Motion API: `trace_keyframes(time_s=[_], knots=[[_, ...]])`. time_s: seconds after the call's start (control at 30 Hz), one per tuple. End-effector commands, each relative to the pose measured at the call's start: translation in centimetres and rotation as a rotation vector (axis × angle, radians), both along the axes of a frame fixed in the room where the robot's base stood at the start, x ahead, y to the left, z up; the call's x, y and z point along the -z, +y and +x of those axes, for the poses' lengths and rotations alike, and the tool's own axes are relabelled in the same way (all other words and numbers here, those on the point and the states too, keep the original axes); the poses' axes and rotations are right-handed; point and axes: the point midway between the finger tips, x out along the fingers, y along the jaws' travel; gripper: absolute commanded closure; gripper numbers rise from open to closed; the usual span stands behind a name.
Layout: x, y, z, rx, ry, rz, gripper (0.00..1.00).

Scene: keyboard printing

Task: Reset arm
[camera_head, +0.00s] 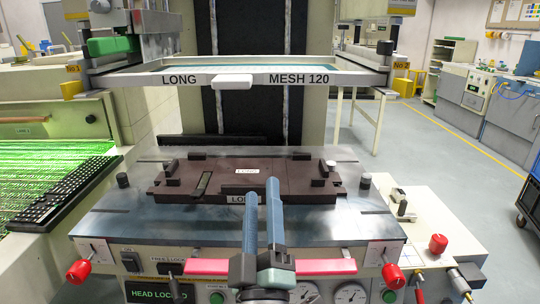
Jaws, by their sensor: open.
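My gripper (261,190) reaches in from the bottom middle of the head view. Its two long blue fingers are side by side with a narrow gap, and nothing shows between them. The fingertips overlap the front edge of a dark brown fixture (300,179) labelled LONG. I cannot tell from this view whether they touch it. The fixture lies on a grey metal machine table (370,226). The fingers hide part of the fixture's front and label.
A screen frame (345,80) marked LONG MESH 120 hangs above the fixture. Open floor lies at right.

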Motion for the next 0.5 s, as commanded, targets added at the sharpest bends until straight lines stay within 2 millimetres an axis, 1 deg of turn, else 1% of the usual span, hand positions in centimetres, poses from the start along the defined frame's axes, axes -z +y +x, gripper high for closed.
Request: trace_keyframes(time_s=[0.03, 0.07, 0.1, 0.17, 0.2, 0.27, 0.3, 0.37, 0.4, 0.47, 0.5], knots=[[-4.7, -0.1, -0.7, -0.047, -0.057, 0.088, 0.5], [-6.9, -0.2, -1.3, -0.078, -0.08, 0.143, 0.5], [-9.8, -0.2, -2.1, -0.12, -0.11, 0.214, 0.5], [-13.8, -0.4, -3.7, -0.189, -0.154, 0.318, 0.5], [-16.3, -0.5, -5.0, -0.234, -0.183, 0.383, 0.5], [-19.6, -0.7, -7.1, -0.302, -0.224, 0.476, 0.5], [-21.5, -0.8, -8.5, -0.348, -0.249, 0.533, 0.5], [-24.2, -1.0, -10.8, -0.419, -0.284, 0.616, 0.5], [-25.7, -1.1, -12.4, -0.466, -0.307, 0.669, 0.5], [-27.8, -1.3, -14.8, -0.534, -0.339, 0.742, 0.5], [-29.5, -1.2, -13.9, -0.52, -0.318, 0.737, 0.5]])
